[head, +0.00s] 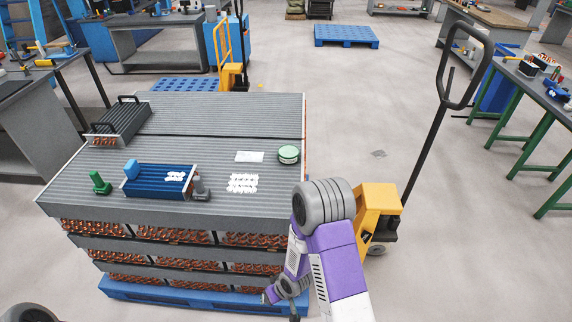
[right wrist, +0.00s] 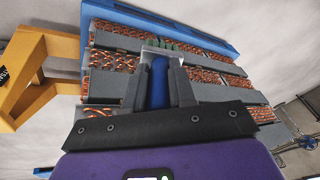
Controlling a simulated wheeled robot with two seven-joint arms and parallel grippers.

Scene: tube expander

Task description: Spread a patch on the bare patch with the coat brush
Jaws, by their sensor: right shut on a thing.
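The coat brush (right wrist: 158,84) has a blue handle and a band of green bristles, seen in the right wrist view. My right gripper (right wrist: 160,78) is shut on its handle, bristles pointing away from the wrist. In the head view my right arm reaches down at the front right of the stack. The blue finned coil (head: 158,181) on top carries a small white patch (head: 175,176). A larger white speckled patch (head: 242,183) lies on the grey ribbed top beside it. I cannot tell which is the bare patch. My left gripper is out of view.
The stack of grey finned coils (head: 160,212) stands on a blue pallet (head: 190,295). On top are a black-handled coil (head: 121,122), a green item (head: 99,183), a white card (head: 249,156) and a round green-topped tin (head: 288,154). A yellow pallet jack (head: 377,205) stands close at right.

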